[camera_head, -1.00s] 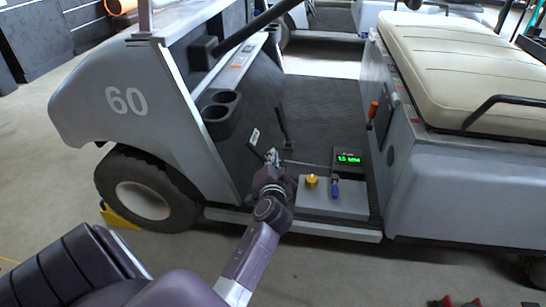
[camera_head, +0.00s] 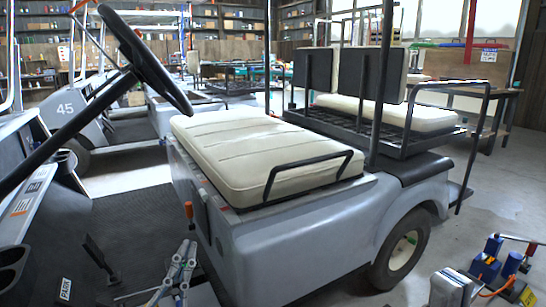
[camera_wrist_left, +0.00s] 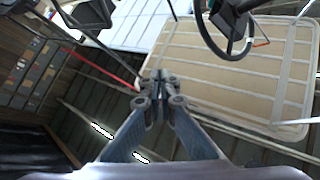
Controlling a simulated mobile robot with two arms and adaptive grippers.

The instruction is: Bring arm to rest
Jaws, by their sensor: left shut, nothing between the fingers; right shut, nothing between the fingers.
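My left gripper (camera_head: 186,246) shows low in the head view, left of centre, pointing up. It is in front of the cart's dark floor and left of the front seat's grey base (camera_head: 262,240). Its fingers are together and empty. In the left wrist view the fingertips (camera_wrist_left: 158,82) meet near the middle, with nothing between them. That view looks up at a pale ribbed panel (camera_wrist_left: 225,75) and a steering wheel (camera_wrist_left: 232,50). Most of my left arm is out of the head view. My right gripper is not in view.
The cart has a cream seat (camera_head: 255,155), a steering wheel (camera_head: 145,60) and dark roof posts (camera_head: 376,100). Blue and red equipment (camera_head: 490,265) stands at the lower right. Cart 45 (camera_head: 85,120) is behind.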

